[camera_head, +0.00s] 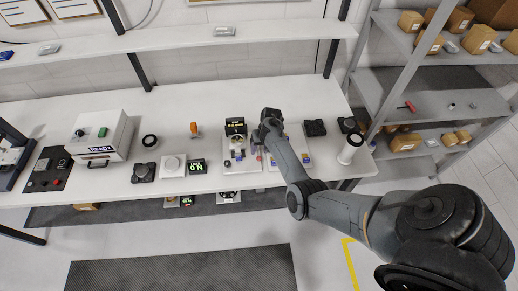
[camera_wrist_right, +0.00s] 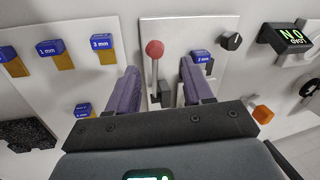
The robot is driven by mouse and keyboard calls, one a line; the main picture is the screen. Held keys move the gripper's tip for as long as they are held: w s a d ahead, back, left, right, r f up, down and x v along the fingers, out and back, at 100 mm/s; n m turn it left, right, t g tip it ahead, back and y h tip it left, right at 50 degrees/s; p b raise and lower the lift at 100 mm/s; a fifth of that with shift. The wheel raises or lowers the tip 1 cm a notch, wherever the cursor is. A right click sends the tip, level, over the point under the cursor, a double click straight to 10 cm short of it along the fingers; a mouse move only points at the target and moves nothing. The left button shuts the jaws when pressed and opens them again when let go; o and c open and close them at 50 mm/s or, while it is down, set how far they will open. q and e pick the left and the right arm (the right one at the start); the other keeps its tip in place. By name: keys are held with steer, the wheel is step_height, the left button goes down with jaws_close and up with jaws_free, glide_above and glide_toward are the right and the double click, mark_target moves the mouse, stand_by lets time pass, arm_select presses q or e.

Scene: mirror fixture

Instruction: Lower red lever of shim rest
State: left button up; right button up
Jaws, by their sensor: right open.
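The red lever, with its round red knob (camera_wrist_right: 155,48) on a grey stem, stands up from a light plate (camera_wrist_right: 178,22) in the right wrist view. My right gripper (camera_wrist_right: 158,68) is open, with its two purple-grey fingers on either side of the stem. I see no clear contact. A blue "2 mm" shim block (camera_wrist_right: 201,57) sits on the same plate, behind the right finger. The base of the lever is partly hidden by the gripper. In the head view my right arm reaches over the bench beside this plate (camera_head: 229,168). My left gripper is not in view.
Blue-topped shim blocks (camera_wrist_right: 103,42) stand on a panel at left in the wrist view. A black knob (camera_wrist_right: 231,41) and a lit sign (camera_wrist_right: 290,38) are at right. In the head view, several devices line the white bench (camera_head: 215,100); its back strip is mostly clear.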

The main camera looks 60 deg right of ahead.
steer(key=p+v, duration=0.5)
steer(key=v, duration=0.3)
steer(key=shift+p, duration=0.4)
